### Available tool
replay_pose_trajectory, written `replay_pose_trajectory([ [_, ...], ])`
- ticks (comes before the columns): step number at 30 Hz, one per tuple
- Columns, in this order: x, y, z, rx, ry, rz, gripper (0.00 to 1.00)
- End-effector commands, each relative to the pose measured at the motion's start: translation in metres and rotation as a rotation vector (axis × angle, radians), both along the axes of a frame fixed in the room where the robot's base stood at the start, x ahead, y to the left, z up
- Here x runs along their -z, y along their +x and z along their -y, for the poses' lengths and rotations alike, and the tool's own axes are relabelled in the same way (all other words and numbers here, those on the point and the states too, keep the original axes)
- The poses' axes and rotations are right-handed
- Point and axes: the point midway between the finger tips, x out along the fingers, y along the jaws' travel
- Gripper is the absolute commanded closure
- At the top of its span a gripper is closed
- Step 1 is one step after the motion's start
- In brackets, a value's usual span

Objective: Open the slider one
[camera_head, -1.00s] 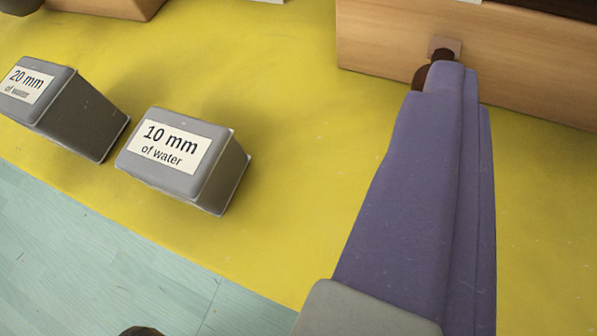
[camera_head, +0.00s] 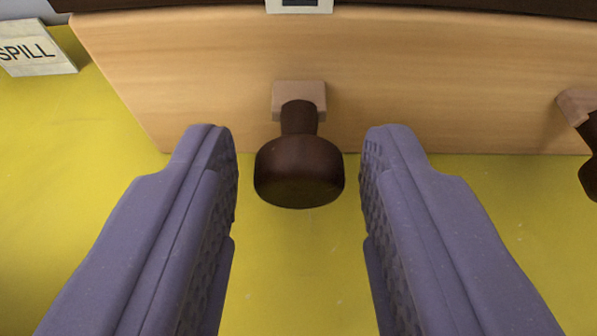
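A dark brown round knob (camera_head: 299,172) sticks out from a small pale wooden block on the front of a light wooden box (camera_head: 420,90). A white label with a dark mark (camera_head: 299,5) sits above the knob, cut off by the top edge. I cannot read a number on it. My gripper (camera_head: 299,150) is open, with one purple finger on each side of the knob. A gap shows between each finger and the knob. The box top and most of the knob's stem are partly hidden.
A second dark knob (camera_head: 590,150) on a pale block is cut off at the right edge, to the right of my right finger. The yellow surface (camera_head: 90,170) is otherwise clear.

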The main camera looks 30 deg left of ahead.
Motion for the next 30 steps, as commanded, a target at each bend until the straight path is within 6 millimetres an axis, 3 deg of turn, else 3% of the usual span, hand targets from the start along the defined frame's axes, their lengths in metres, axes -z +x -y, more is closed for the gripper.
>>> replay_pose_trajectory([
  [1, 0.000, 0.000, 0.000, 0.000, 0.000, 0.000, 0.73],
  [5, 0.000, 0.000, 0.000, 0.000, 0.000, 0.000, 1.00],
  [11, 0.000, -0.002, 0.002, 0.000, -0.001, -0.001, 1.00],
  [18, 0.000, -0.024, 0.016, 0.000, -0.001, -0.001, 1.00],
  [25, 0.000, -0.024, 0.017, 0.000, 0.000, 0.000, 1.00],
  [26, 0.000, -0.024, 0.017, 0.000, 0.000, 0.000, 0.72],
  [29, 0.000, -0.024, 0.017, 0.000, 0.000, 0.000, 0.50],
  [30, 0.000, -0.024, 0.017, 0.000, 0.000, 0.000, 0.50],
])
